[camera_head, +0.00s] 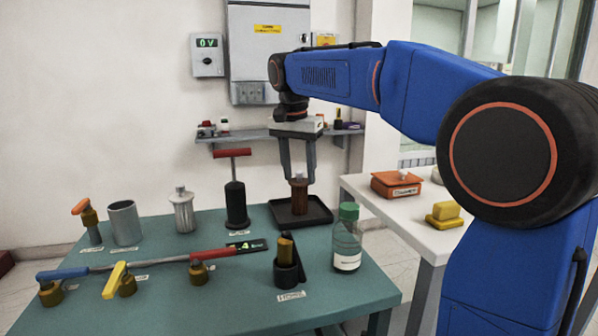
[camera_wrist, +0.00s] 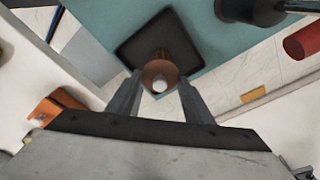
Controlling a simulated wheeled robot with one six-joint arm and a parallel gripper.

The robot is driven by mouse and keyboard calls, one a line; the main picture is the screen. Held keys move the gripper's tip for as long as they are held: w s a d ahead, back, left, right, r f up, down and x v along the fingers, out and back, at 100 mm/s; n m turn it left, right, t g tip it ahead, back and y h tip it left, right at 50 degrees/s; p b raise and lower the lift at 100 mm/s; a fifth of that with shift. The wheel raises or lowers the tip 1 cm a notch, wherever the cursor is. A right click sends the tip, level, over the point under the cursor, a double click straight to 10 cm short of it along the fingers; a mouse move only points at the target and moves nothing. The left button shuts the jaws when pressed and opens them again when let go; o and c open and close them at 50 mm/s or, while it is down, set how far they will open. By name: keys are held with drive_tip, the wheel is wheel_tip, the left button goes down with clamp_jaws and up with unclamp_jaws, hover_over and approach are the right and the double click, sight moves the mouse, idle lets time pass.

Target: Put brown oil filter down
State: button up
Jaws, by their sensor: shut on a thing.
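The brown oil filter (camera_head: 299,198) is a small upright brown cylinder with a pale top. My gripper (camera_head: 299,178) points down and its fingers are shut on the filter. The filter is over the black square tray (camera_head: 318,209) at the back right of the green table; I cannot tell whether its base touches the tray. In the wrist view, the filter (camera_wrist: 159,74) is between the fingertips (camera_wrist: 158,84), with the dark tray (camera_wrist: 134,51) behind it.
A white table (camera_head: 418,236) at right holds an orange box (camera_head: 396,184).

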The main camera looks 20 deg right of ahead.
drive_tip(key=shift+f, duration=0.1)
drive_tip(key=o, duration=1.5)
drive_tip(key=shift+c, duration=0.2)
wheel_tip(320, 180, up, 12)
drive_tip(key=s+a, duration=0.1)
drive_tip(key=shift+a, duration=0.15)
drive_tip(key=shift+s, duration=0.15)
